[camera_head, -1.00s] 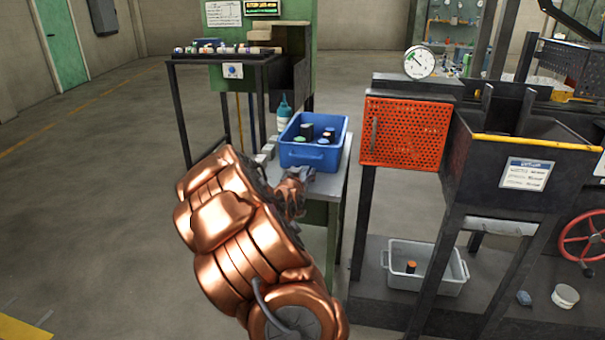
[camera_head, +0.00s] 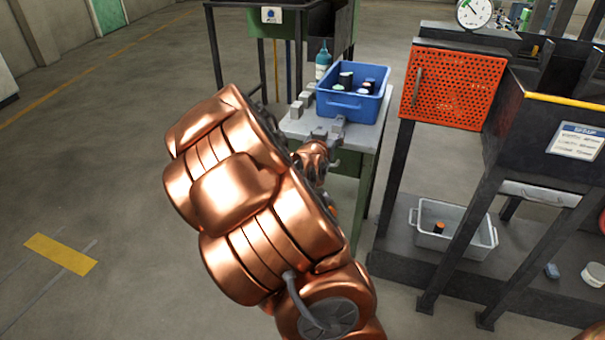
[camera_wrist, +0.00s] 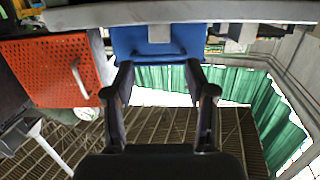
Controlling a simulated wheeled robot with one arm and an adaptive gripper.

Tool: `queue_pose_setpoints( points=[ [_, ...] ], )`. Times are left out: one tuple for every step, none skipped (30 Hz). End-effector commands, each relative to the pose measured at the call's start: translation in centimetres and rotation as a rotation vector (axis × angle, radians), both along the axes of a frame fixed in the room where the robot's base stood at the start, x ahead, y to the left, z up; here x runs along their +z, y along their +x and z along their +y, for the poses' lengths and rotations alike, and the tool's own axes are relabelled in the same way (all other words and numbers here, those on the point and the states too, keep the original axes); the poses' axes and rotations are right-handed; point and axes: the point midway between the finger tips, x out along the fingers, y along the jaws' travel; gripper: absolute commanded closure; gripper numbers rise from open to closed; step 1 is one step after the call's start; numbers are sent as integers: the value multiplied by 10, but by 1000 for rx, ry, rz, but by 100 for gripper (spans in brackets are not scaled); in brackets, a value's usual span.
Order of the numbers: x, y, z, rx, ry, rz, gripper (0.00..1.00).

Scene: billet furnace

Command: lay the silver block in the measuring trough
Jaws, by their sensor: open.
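A small light-grey block, which looks like the silver block (camera_wrist: 160,33), stands at the table edge in front of the blue bin; the wrist view shows it upside down. In the head view a grey piece that seems to be this block (camera_head: 338,122) shows just beyond my gripper (camera_head: 322,138). In the wrist view my gripper (camera_wrist: 158,70) is open and empty, its fingers pointing toward the block and bin, apart from them. Grey stepped pieces (camera_head: 297,109) stand left of the bin; I cannot tell whether they are the measuring trough.
The blue bin (camera_head: 352,109) holds several dark cylinders and stands on the small grey table (camera_head: 362,138). A teal bottle (camera_head: 322,62) is behind it. The orange perforated door (camera_head: 455,85) is to the right. A grey tub (camera_head: 455,245) sits low on a shelf. Floor at left is clear.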

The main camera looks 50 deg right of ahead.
Motion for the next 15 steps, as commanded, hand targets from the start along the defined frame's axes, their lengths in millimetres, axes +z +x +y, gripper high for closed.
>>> queue_pose_setpoints(
  points=[
    [0,0,0,0,0,0,44],
    [0,0,0,0,0,0,44],
    [0,0,0,0,1,0,44],
    [0,0,1,1,3,1,44],
    [-1,1,2,4,8,1,44],
    [-3,3,6,10,22,4,44],
    [-5,6,9,16,38,9,44],
    [-8,9,15,24,60,14,44],
    [-13,14,24,43,93,25,44],
    [-18,19,33,58,126,36,44],
    [-24,23,43,75,163,50,44],
    [-32,30,59,103,217,71,44],
    [-37,35,73,125,257,89,44],
    [-43,39,87,149,300,110,44],
    [-50,43,107,183,353,141,44]
  ],
)
